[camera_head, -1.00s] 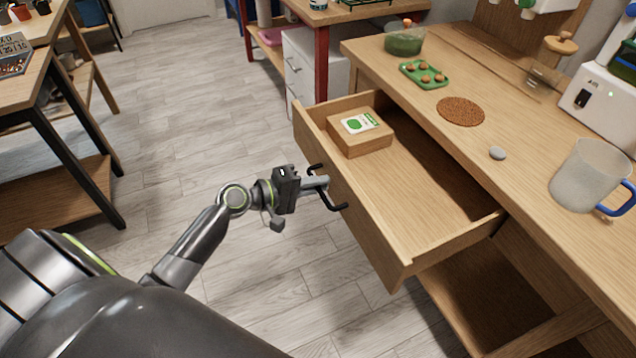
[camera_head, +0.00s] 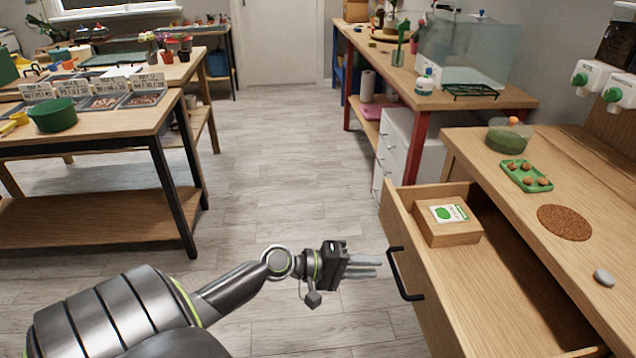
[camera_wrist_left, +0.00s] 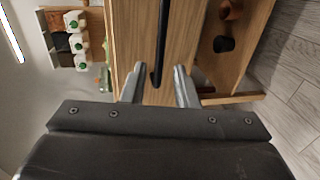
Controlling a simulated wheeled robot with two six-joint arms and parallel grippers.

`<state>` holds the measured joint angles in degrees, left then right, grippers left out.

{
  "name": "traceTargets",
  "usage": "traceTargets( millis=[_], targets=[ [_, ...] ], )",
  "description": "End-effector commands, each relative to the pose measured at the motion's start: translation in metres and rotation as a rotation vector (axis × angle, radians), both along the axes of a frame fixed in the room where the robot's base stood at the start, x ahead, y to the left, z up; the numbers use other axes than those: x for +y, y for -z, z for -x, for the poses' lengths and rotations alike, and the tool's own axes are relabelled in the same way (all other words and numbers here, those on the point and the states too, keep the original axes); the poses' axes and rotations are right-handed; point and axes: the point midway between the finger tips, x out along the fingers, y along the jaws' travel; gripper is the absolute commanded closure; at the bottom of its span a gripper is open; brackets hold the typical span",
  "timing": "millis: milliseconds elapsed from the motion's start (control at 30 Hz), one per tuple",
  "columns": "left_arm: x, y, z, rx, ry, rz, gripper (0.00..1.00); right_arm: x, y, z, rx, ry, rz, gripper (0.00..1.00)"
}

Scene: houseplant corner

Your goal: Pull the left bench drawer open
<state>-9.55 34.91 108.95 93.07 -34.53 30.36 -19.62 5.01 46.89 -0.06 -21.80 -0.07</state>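The wooden bench drawer (camera_head: 470,300) stands pulled well out of the bench at the right of the head view. Its black bar handle (camera_head: 404,274) is on the front panel, and the handle also shows in the left wrist view (camera_wrist_left: 161,45). Inside the drawer is a small wooden box (camera_head: 447,232) with a green-and-white packet (camera_head: 449,213) on it. My right gripper is not in view.
On the bench top (camera_head: 520,147) are a green bowl (camera_head: 507,138), a green tray (camera_head: 525,176) with several round items, a cork mat (camera_head: 564,222) and a grey stone (camera_head: 604,277). The floor (camera_head: 270,180) left of the drawer is clear. A worktable (camera_head: 100,135) stands at the left.

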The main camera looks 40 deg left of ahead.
Motion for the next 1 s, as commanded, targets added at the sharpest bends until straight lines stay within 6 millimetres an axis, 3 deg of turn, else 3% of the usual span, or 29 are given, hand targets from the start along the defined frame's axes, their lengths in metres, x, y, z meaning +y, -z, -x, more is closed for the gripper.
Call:
traceTargets(
  millis=[333,1000],
  targets=[
    [0.033,-0.008,0.043,0.006,0.001,-0.004,0.73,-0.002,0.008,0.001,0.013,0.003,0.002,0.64],
    [0.063,-0.022,0.082,0.002,0.001,0.000,0.73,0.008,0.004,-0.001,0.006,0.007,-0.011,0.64]
  ],
)
